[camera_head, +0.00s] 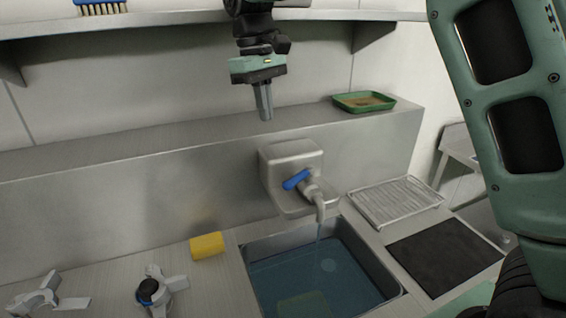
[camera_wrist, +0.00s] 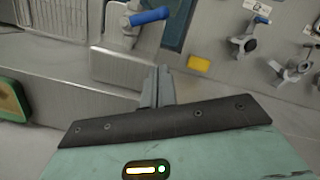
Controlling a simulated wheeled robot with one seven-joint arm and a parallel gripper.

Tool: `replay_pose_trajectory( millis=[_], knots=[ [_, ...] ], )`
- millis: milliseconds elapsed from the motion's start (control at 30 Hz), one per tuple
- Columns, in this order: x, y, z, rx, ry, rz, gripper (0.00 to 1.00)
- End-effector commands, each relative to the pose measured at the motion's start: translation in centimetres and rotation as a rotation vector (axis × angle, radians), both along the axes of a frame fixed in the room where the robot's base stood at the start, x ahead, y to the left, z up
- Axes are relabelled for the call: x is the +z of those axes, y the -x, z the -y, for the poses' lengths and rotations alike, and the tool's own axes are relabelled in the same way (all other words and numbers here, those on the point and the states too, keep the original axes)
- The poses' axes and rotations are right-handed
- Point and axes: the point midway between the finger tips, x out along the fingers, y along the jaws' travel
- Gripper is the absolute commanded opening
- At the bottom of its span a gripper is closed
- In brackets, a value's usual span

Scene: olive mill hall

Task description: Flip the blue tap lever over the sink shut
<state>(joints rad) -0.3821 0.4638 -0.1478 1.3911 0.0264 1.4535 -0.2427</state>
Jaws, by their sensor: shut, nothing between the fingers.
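The blue tap lever (camera_head: 296,179) sits on a metal tap body fixed to the steel wall panel above the sink (camera_head: 255,285). A thin stream of water runs from the spout (camera_head: 319,208) into blue water in the basin. The lever lies at a slant in the head view. It also shows in the wrist view (camera_wrist: 151,16), near the top. My gripper (camera_head: 266,115) points down above the ledge, above and left of the tap and apart from it. Its fingers are shut with nothing between them; they also show in the wrist view (camera_wrist: 158,74).
A green tray (camera_head: 364,101) stands on the ledge right of my gripper. A yellow sponge (camera_head: 207,246) lies left of the sink. Metal fittings (camera_head: 160,290) stand at the lower left. A wire rack (camera_head: 395,201) and dark mat (camera_head: 444,257) lie right. A shelf (camera_head: 180,22) runs above.

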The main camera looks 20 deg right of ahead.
Motion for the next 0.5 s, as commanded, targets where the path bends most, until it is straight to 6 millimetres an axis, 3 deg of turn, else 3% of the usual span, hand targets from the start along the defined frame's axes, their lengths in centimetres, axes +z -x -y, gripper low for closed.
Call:
replay_pose_trajectory(
  millis=[267, 500],
  knots=[
    [-1.9, 0.4, 0.1, 0.001, 0.001, -0.004, 0.0],
    [-6.5, 1.1, 0.5, 0.001, 0.0, -0.005, 0.0]
  ],
)
